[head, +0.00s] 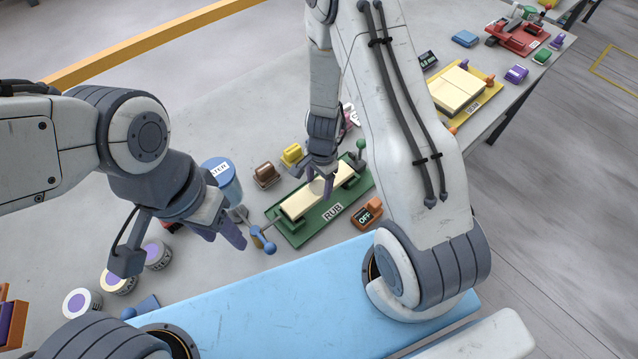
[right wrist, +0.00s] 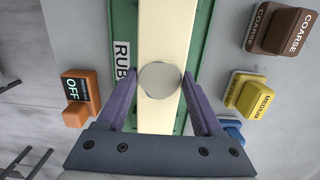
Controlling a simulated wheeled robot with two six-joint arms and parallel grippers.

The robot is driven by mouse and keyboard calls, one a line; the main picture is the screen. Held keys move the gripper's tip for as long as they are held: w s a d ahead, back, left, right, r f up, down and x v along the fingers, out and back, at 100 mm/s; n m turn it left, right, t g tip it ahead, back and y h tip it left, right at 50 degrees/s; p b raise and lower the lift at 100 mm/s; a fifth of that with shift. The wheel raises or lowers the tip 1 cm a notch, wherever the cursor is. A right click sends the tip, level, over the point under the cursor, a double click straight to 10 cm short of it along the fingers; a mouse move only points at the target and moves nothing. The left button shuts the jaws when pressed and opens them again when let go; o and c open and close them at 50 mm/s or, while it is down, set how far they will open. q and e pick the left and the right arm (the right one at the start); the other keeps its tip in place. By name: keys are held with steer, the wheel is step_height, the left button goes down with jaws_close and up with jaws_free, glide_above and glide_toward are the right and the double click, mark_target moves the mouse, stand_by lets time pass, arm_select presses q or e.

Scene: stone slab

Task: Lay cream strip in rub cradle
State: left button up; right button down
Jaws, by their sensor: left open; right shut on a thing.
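The cream strip (head: 300,202) lies lengthwise along the green rub cradle (head: 318,229), labelled RUB; I cannot tell whether it rests fully in it. My right gripper (head: 325,183) is shut over the strip's middle. In the right wrist view its fingers (right wrist: 160,78) stand either side of the strip (right wrist: 167,30), with a pale round disc (right wrist: 160,80) on top between them. The cradle's green base (right wrist: 203,30) shows on both sides there. My left gripper (head: 238,232) is open and empty, left of the cradle near a blue-ended handle (head: 267,245).
A blue container (head: 225,178), a brown block (head: 266,175) and a yellow block (head: 291,155) stand behind the cradle. An orange OFF switch (head: 367,213) sits at its right. Several cans (head: 77,303) stand at left. A yellow tray (head: 478,98) is further right.

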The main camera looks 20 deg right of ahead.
mark_target(319, 186)
steer(key=shift+f+b, duration=1.1)
steer(key=shift+f, duration=0.05)
jaws_free()
steer(key=r+p, duration=0.2)
steer(key=r, duration=0.1)
steer(key=r+p, duration=0.2)
steer(key=r, duration=0.1)
steer(key=shift+w+d+r, duration=0.1)
steer(key=shift+d+r, duration=0.1)
steer(key=shift+r, duration=0.05)
step_height(319, 186, up, 3)
steer(key=shift+d+r+p, duration=0.1)
steer(key=shift+r+p, duration=0.05)
steer(key=shift+p, duration=0.15)
steer(key=shift+r, duration=0.4)
